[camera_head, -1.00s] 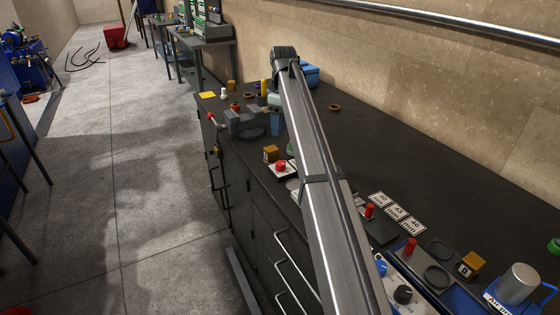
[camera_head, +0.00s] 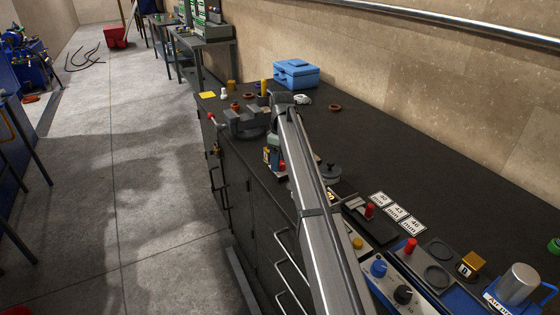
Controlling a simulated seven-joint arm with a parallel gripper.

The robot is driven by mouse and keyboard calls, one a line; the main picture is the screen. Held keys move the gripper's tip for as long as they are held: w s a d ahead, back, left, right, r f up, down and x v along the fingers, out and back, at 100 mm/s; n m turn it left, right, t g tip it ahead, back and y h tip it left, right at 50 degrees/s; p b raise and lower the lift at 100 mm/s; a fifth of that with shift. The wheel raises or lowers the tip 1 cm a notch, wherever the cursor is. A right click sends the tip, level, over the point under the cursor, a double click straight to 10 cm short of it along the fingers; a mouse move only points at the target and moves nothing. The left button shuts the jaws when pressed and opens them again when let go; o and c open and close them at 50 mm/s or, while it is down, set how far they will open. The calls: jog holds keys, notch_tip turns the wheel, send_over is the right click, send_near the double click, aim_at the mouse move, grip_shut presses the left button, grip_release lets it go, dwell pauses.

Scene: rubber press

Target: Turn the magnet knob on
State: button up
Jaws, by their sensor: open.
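A red knob (camera_head: 282,167) stands on a small pale base on the dark bench, largely hidden by my gripper and forearm. Other knobs show on the near right panel: a blue knob (camera_head: 379,268) and a black knob (camera_head: 403,293). No label readable here tells which is the magnet knob. My gripper (camera_head: 273,158) is small and partly covered by my arm. It points down, open, close beside the red knob and a yellow-brown block (camera_head: 265,155). Whether it touches either is unclear.
A grey vise (camera_head: 243,121) stands behind the gripper. A blue toolbox (camera_head: 297,73) is near the wall. A black device with a red knob (camera_head: 370,209), number cards (camera_head: 397,212) and a metal cylinder (camera_head: 519,283) lie to the right.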

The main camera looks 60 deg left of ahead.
jog(key=shift+f, duration=0.2)
jog(key=shift+c, duration=0.3)
jog(key=c, duration=1)
